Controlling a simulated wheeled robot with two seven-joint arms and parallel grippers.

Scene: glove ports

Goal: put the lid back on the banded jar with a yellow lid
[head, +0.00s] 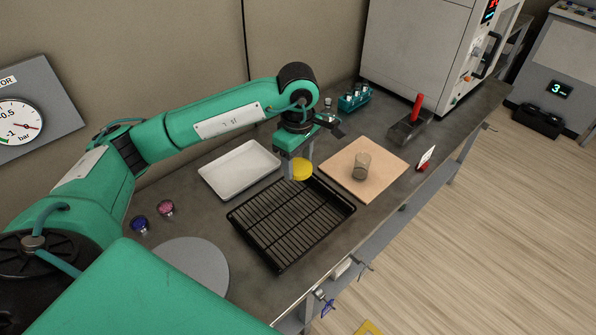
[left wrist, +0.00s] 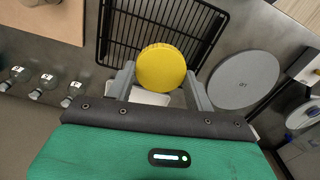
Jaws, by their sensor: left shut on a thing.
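The yellow lid (head: 302,171) is held between the fingers of my left gripper (head: 300,160), above the far edge of the black wire rack. The lid also shows large in the left wrist view (left wrist: 161,67), with a finger on each side. A greyish, see-through jar (head: 362,166) stands upright and open on the tan board (head: 340,182), to the right of the gripper and apart from it. Its bands are too small to make out. In the left wrist view only a bit of the jar (left wrist: 38,2) shows at the top left edge. My right gripper is out of view.
The black wire rack (head: 290,222) lies before the board, with a white tray (head: 240,170) at left. A blue lid (head: 140,224), a pink lid (head: 166,208) and a grey disc (head: 195,268) lie nearer. A teal vial rack (head: 354,98) and red-handled metal box (head: 408,132) stand behind.

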